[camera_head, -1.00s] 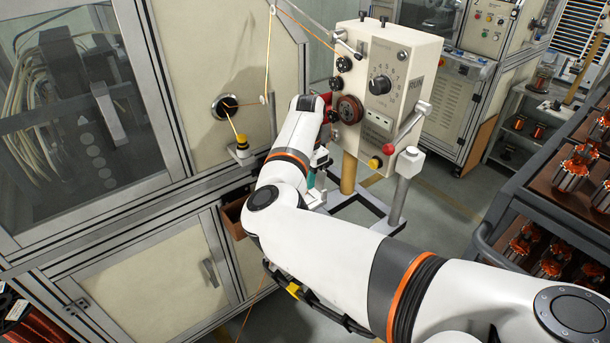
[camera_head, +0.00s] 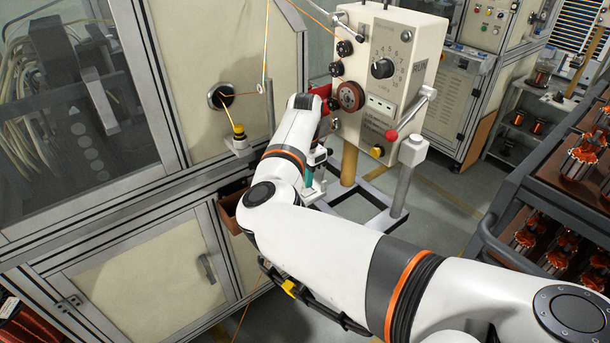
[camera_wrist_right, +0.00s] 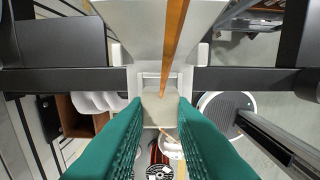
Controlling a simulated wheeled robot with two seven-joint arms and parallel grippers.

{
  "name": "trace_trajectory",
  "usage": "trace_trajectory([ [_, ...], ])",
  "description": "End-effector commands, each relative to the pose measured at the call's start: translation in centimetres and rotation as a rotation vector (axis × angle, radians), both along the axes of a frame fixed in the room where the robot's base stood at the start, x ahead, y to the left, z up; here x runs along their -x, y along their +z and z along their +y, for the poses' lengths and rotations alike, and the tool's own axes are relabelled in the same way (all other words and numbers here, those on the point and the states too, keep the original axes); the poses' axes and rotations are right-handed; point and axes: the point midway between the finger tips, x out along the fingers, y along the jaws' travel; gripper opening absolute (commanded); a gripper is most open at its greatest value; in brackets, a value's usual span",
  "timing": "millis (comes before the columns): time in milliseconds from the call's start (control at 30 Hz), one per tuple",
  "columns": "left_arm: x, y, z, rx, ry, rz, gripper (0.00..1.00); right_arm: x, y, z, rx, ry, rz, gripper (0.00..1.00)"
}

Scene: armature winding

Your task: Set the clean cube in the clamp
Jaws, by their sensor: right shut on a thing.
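A pale beige cube (camera_wrist_right: 160,107) sits between the two teal fingers of my right gripper (camera_wrist_right: 160,118) in the right wrist view. The fingers are shut on its sides. White bracket-like parts (camera_wrist_right: 120,56) stand just beyond the cube; they may be the clamp, and I cannot tell whether the cube touches them. In the head view my right gripper (camera_head: 312,170) is low beside the cream tension unit (camera_head: 400,55), mostly hidden by my arm. The cube does not show there. My left gripper is not in view.
A wire passes a yellow-tipped guide (camera_head: 239,132) on the cabinet at left. A rack of copper-wound armatures (camera_head: 582,157) stands at right. Floor shows between the unit and the rack.

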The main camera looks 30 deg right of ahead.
Motion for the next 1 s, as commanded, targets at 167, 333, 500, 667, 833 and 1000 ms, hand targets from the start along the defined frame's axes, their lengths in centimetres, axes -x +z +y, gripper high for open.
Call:
trace_trajectory([
  [167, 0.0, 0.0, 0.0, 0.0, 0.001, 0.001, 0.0, 0.0, 0.0, 0.0, 0.0, 0.0, 0.0, 0.01],
  [333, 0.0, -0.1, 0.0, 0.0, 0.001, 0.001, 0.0, 0.0, -0.3, 0.0, 0.0, 0.0, 0.001, 0.01],
  [500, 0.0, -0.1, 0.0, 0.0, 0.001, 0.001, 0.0, 0.0, -0.8, 0.0, 0.0, 0.0, 0.0, 0.01],
  [667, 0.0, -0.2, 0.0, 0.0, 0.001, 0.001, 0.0, 0.0, -1.3, -0.1, 0.001, -0.001, 0.001, 0.01],
  [833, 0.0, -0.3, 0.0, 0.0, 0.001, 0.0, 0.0, 0.0, -1.8, -0.1, 0.001, -0.001, 0.001, 0.01],
  [1000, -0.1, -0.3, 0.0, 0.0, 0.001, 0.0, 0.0, 0.0, -1.9, 0.0, 0.0, -0.001, 0.0, 0.01],
])
